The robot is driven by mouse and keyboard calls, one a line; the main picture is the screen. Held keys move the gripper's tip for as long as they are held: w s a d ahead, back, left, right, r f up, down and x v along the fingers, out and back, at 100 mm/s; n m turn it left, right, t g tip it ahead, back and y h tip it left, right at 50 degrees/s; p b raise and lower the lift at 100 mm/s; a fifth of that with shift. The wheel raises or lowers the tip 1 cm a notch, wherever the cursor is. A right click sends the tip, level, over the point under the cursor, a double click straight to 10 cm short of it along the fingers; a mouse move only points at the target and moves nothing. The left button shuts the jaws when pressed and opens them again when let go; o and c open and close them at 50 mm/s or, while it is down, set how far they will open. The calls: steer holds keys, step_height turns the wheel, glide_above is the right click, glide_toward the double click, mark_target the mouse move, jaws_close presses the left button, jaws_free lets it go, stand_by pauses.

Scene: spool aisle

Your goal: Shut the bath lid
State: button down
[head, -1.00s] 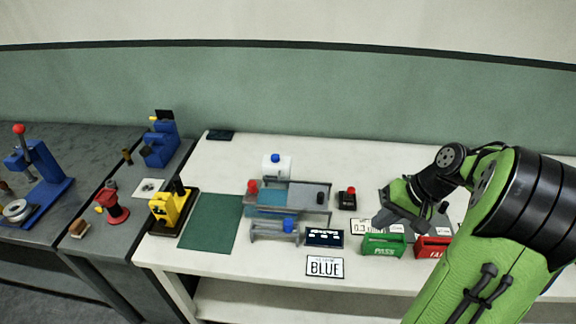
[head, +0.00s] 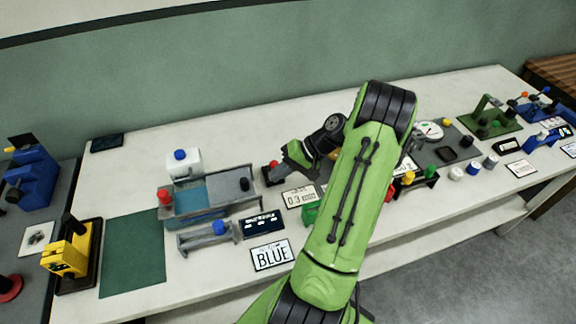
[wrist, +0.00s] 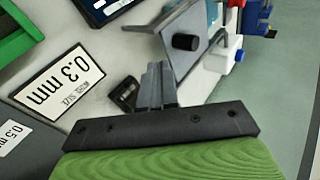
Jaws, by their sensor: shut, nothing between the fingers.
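The bath is a grey open trough (head: 190,215) on the white bench, left of my arm in the head view. Blue liquid (head: 188,200) shows in its left part. Its lid is a grey plate (head: 222,190) with a black knob (head: 244,184), lying over the right part, so the bath is partly uncovered. In the wrist view the lid (wrist: 178,22) and its black knob (wrist: 186,42) show just beyond my fingers. My gripper (head: 278,176) is shut and empty, just right of the bath; its shut fingers show in the wrist view (wrist: 154,76). Whether they touch the lid I cannot tell.
A black box with a red button (head: 272,170) stands by my gripper. A 0.3 mm sign (head: 299,196), a dark display (head: 262,224) and a BLUE sign (head: 272,255) lie in front. A white container with a blue cap (head: 184,164) stands behind the bath. A green mat (head: 133,255) lies left.

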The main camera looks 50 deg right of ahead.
mark_target(227, 196)
steer(key=w+a, duration=0.1)
steer(key=w+a+f, duration=0.1)
steer(key=w+a, duration=0.1)
steer(key=shift+a+f, duration=0.1)
steer(key=shift+f, duration=0.05)
steer(key=shift+w+a, duration=0.35)
steer(key=w+a, duration=0.1)
steer(key=a, duration=0.1)
steer(key=w+a, duration=0.2)
steer(key=a, duration=0.1)
steer(key=w+a+b, duration=0.1)
steer(key=w+a, duration=0.1)
steer(key=a, duration=0.1)
steer(key=shift+w, duration=0.2)
steer(key=shift+a, duration=0.1)
